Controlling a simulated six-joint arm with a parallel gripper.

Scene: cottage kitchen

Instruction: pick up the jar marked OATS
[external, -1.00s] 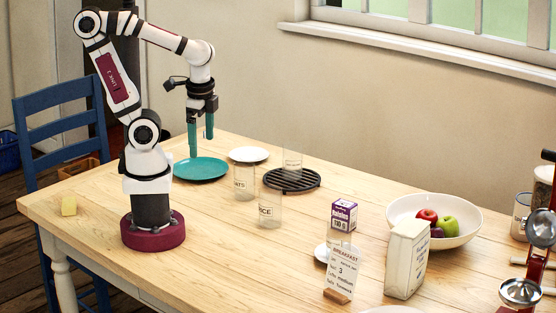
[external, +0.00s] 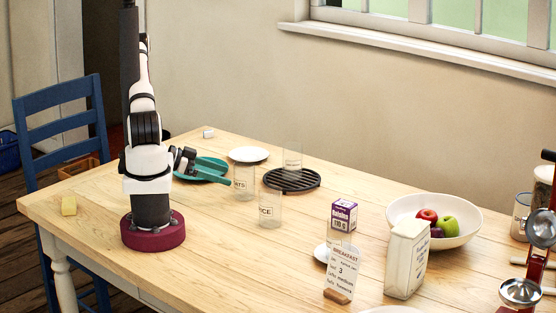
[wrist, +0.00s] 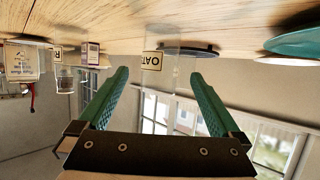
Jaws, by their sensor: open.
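The clear jar marked OATS (external: 244,184) stands upright on the table, its label partly covered in the external view. In the wrist view the picture is upside down and the jar (wrist: 162,80) shows ahead between my fingers, its label reading OAT. My gripper (external: 228,178) is low and level, just left of the jar, with its teal fingers pointing at it. In the wrist view my gripper (wrist: 160,74) is open and empty. I cannot tell whether the fingertips have reached the jar's sides.
A similar jar, its label ending in ICE (external: 269,210), stands nearby at the front right. Another clear jar (external: 292,156) stands on a dark round trivet (external: 275,180). A teal plate (external: 210,164) lies behind my gripper and a white plate (external: 249,154) farther back.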

